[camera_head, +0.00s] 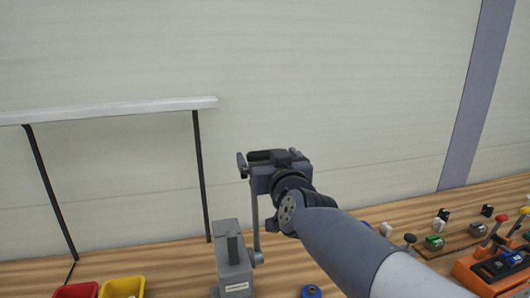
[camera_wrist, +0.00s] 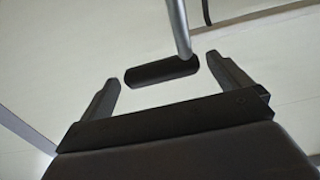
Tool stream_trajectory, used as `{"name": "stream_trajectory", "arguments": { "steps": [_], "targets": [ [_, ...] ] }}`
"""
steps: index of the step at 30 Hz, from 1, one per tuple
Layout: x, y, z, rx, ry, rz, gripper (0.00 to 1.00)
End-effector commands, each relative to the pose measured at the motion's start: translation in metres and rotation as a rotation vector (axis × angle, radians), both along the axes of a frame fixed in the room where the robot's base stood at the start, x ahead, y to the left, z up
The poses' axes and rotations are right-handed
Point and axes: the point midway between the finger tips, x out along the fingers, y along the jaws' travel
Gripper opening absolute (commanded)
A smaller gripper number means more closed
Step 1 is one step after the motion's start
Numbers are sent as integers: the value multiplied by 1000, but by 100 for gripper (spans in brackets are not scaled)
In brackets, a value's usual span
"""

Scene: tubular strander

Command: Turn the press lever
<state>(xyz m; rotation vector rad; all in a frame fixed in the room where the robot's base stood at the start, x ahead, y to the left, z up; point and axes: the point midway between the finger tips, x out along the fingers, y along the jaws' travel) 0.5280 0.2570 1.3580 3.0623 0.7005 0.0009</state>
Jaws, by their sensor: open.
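The grey press (camera_head: 233,268) stands on the wooden bench, below and left of my gripper. Its thin grey lever arm (camera_head: 255,220) rises upright from the press's right side to my gripper (camera_head: 268,160). In the wrist view, the lever ends in a black handle (camera_wrist: 162,71) lying crosswise between the tips of my gripper (camera_wrist: 162,69). The jaws are open, with a small visible gap between each finger and the handle ends. In the head view the handle is hard to tell apart from the dark gripper parts.
A red bin (camera_head: 76,291) and a yellow bin (camera_head: 122,287) are at the lower left. A shelf frame (camera_head: 110,110) stands behind them. A blue spool (camera_head: 311,291) lies right of the press. Orange fixtures (camera_head: 495,270) and small parts occupy the right side.

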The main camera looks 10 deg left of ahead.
Motion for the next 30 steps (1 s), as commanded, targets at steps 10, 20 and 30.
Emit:
{"name": "stream_trajectory", "arguments": {
  "steps": [10, 20, 30],
  "targets": [
    [33, 16, 0, -1, 2, 0, 97],
    [35, 17, 0, 0, 0, 0, 97],
    [35, 17, 0, 0, 1, 0, 71]
  ]
}}
